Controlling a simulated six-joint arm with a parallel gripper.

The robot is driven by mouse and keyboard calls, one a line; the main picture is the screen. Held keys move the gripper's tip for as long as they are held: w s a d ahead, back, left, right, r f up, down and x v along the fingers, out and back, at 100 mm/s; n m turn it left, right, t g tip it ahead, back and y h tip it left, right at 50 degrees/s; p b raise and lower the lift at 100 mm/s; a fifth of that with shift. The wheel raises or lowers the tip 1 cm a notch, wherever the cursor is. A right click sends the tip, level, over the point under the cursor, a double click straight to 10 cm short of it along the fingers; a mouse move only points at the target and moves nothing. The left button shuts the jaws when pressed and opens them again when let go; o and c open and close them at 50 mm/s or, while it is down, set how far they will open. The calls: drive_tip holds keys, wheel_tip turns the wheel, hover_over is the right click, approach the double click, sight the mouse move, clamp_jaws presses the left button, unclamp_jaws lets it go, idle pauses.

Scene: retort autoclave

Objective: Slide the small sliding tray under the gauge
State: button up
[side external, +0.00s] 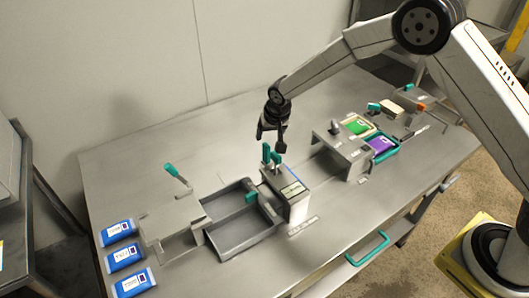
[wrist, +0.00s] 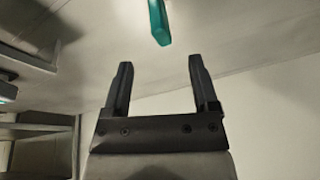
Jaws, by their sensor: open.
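A small tray with teal edging (side external: 393,152) holds a green pouch (side external: 357,127) and a purple pouch (side external: 380,144) at the right of the table. It looks like the small sliding tray. A grey bridge-shaped block (side external: 345,157), apparently the gauge, stands just left of it; the tray lies beside it, and I cannot tell whether its edge reaches under. My gripper (side external: 271,133) is open and empty, fingers pointing down, above and behind a box with teal levers, left of the gauge. In the wrist view my gripper (wrist: 160,63) shows both fingers apart with nothing between them.
A box with upright teal levers (side external: 290,196) stands mid-table beside a grey two-part bin (side external: 236,236). A grey stand with a teal lever (side external: 172,218) and several blue packs (side external: 126,256) are at left. A teal bar (wrist: 159,22) shows in the wrist view. The back table is clear.

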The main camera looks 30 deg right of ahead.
sight(266, 144)
drive_tip(key=m, duration=0.3)
drive_tip(key=shift+w+g, duration=0.3)
drive_tip(key=shift+w, duration=0.05)
drive_tip(key=m, duration=0.1)
drive_tip(key=m+g, duration=0.1)
drive_tip(key=m, duration=0.1)
drive_tip(key=shift+w+m, duration=0.2)
drive_tip(key=shift+m, duration=0.1)
drive_tip(key=m, duration=0.3)
drive_tip(key=shift+w+g, duration=0.15)
drive_tip(key=shift+g, duration=0.25)
drive_tip(key=m, duration=0.3)
drive_tip(key=m+g, duration=0.1)
drive_tip(key=shift+a+r+m, duration=0.15)
drive_tip(key=shift+r+m, duration=0.15)
drive_tip(key=shift+m, duration=0.1)
drive_tip(key=shift+f, duration=3.9)
clamp_jaws()
